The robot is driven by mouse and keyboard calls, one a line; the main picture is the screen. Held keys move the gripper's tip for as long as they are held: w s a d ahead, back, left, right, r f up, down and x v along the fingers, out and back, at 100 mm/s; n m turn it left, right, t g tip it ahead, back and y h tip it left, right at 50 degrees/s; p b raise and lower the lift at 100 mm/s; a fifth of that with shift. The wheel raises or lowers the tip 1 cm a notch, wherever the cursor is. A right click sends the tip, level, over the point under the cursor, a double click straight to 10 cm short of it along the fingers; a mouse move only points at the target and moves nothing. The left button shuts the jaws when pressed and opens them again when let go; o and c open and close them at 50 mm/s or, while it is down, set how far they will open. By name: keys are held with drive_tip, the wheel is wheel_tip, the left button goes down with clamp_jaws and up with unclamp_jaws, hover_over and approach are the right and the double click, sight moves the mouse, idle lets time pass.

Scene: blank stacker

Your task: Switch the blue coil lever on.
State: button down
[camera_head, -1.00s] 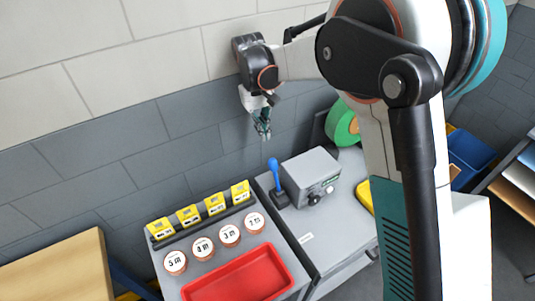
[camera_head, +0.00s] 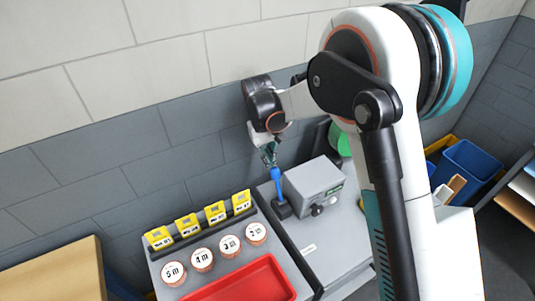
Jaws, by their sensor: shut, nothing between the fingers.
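The blue lever (camera_head: 279,188) stands nearly upright on a dark base (camera_head: 283,211), to the left of a grey box (camera_head: 314,183) with black knobs on its front. My gripper (camera_head: 270,160) is shut and empty, pointing down at the top of the lever. The fingertips overlap the lever's upper end in this view. I cannot tell whether they touch it or are just behind or above it. The lever's tip is partly hidden by the fingers.
To the left are a red tray (camera_head: 243,284), several round labelled discs (camera_head: 230,245) and a row of yellow cards (camera_head: 188,223). A green reel (camera_head: 343,145) is behind the box, partly hidden by my arm. Blue bins (camera_head: 466,165) stand at the right. The grey bench top is clear in front of the box.

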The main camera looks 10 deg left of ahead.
drive_tip(key=shift+f, duration=0.4)
drive_tip(key=shift+s+d, duration=0.1)
drive_tip(key=s+d+r+t+y+b, duration=0.3)
drive_tip(key=s+d+t+y, duration=0.2)
drive_tip(key=s+d+t, duration=0.2)
drive_tip(key=shift+s, duration=1.3)
drive_tip(key=shift+s+d+f, duration=0.1)
